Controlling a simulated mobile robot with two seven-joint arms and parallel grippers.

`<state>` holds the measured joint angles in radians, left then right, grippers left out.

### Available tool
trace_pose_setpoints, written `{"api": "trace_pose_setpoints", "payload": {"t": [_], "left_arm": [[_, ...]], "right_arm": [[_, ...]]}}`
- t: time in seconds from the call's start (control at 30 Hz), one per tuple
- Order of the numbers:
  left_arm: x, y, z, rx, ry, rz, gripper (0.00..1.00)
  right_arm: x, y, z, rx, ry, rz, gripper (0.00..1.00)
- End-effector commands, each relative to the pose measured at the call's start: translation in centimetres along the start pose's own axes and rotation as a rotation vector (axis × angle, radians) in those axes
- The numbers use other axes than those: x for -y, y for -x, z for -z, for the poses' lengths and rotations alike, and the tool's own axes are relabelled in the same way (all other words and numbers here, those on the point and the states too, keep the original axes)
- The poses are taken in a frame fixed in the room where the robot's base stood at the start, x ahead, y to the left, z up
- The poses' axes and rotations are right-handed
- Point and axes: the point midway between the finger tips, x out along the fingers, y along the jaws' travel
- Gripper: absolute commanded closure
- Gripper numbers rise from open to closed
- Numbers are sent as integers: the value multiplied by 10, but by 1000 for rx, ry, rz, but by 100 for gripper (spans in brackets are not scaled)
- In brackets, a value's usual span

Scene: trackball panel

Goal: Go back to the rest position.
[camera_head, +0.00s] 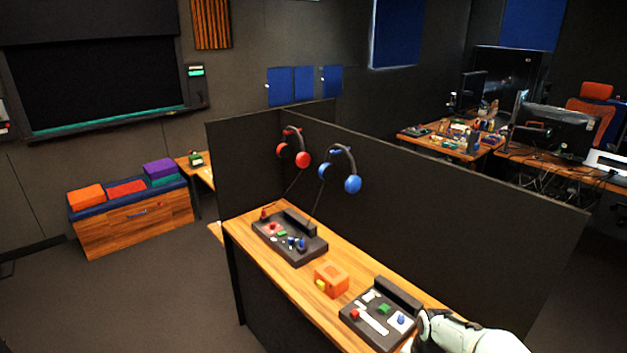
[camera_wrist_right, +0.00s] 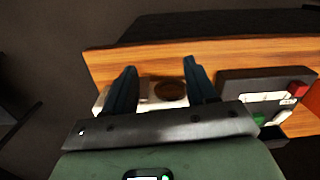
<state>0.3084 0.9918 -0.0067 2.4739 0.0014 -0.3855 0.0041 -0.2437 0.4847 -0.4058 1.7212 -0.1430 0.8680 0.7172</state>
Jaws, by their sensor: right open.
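My right gripper (camera_head: 421,325) is at the lower right in the head view, by the right end of the near black control panel (camera_head: 385,288). In the right wrist view my right gripper (camera_wrist_right: 160,72) has its two dark fingers spread apart. A white plate with a dark brown round spot (camera_wrist_right: 170,91) shows between and below the fingers on the wooden desk (camera_wrist_right: 150,56). I cannot tell whether the fingers touch it. The black panel also shows right of the fingers (camera_wrist_right: 238,88). My left gripper is not in view.
A second black panel (camera_head: 305,254) and an orange box (camera_head: 333,276) stand further along the desk. Dark partition walls (camera_head: 440,200) rise behind it, with red headphones (camera_head: 303,159) and blue headphones (camera_head: 352,184) hanging there. Floor left of the desk is clear.

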Motion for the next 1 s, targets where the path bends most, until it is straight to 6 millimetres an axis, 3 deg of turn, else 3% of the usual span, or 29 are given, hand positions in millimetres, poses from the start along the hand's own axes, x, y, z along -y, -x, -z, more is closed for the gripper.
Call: {"api": "trace_pose_setpoints", "payload": {"t": [0.03,0.2,0.3,0.4,0.5,0.63,0.77,1.0], "left_arm": [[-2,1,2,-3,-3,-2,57],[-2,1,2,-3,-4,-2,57],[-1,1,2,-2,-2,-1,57],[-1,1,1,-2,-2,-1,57],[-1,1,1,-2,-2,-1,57],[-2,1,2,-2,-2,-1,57],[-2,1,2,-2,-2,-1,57],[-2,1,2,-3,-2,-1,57]], "right_arm": [[-5,-35,-10,27,40,-2,44],[-24,-137,-60,86,186,48,44],[-43,-191,-105,124,260,91,44],[-64,-230,-158,154,323,142,44],[-79,-247,-201,164,368,187,44],[-89,-254,-234,163,401,224,44],[-91,-254,-245,156,413,238,44],[-91,-255,-244,154,415,238,44]]}}
